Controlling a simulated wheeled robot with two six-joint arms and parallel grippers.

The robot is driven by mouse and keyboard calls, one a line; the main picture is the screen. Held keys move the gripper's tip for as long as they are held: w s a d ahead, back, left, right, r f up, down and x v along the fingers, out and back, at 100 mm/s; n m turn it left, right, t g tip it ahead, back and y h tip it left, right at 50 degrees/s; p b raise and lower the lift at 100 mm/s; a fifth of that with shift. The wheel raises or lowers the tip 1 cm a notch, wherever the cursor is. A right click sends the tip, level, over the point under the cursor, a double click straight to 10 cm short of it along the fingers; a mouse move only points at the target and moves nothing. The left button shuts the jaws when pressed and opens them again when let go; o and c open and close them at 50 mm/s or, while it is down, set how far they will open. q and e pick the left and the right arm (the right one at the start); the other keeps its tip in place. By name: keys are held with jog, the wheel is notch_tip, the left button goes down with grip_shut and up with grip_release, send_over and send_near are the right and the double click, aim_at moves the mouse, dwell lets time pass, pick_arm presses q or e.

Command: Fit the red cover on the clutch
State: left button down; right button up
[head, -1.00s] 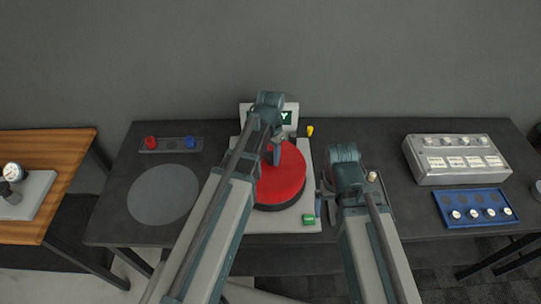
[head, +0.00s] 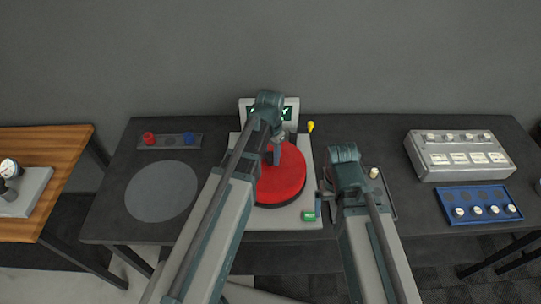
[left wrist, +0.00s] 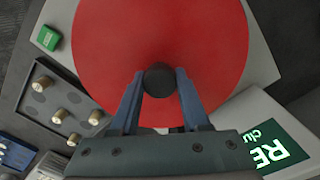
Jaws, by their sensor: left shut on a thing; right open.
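The red cover (head: 283,185) is a round red disc with a black knob (left wrist: 160,79) at its middle. It lies over the clutch on the pale base plate (head: 304,160), with a thin dark rim showing below its front edge. The clutch is otherwise hidden. The cover also fills the top of the left wrist view (left wrist: 110,35). My left gripper (head: 277,155) points down at the cover, its fingers shut on the knob. My right gripper (head: 325,194) is open beside the base plate's right edge, partly hidden by its own arm.
A screen (head: 285,112) showing green stands behind the cover. A green button (head: 308,216) is at the plate's front right. A dark tray with brass pegs (left wrist: 68,116) lies to the right, near my right arm. A grey disc (head: 161,192) marks clear table at left.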

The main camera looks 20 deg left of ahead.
pick_arm(q)
jog(key=shift+f, duration=0.4)
grip_release()
jog(key=shift+r, duration=0.15)
jog(key=shift+r+p, duration=3.3)
jog(key=shift+r, duration=0.15)
jog(key=shift+f, duration=0.15)
notch_tip(320, 180, down, 6)
jog(key=b, duration=0.6)
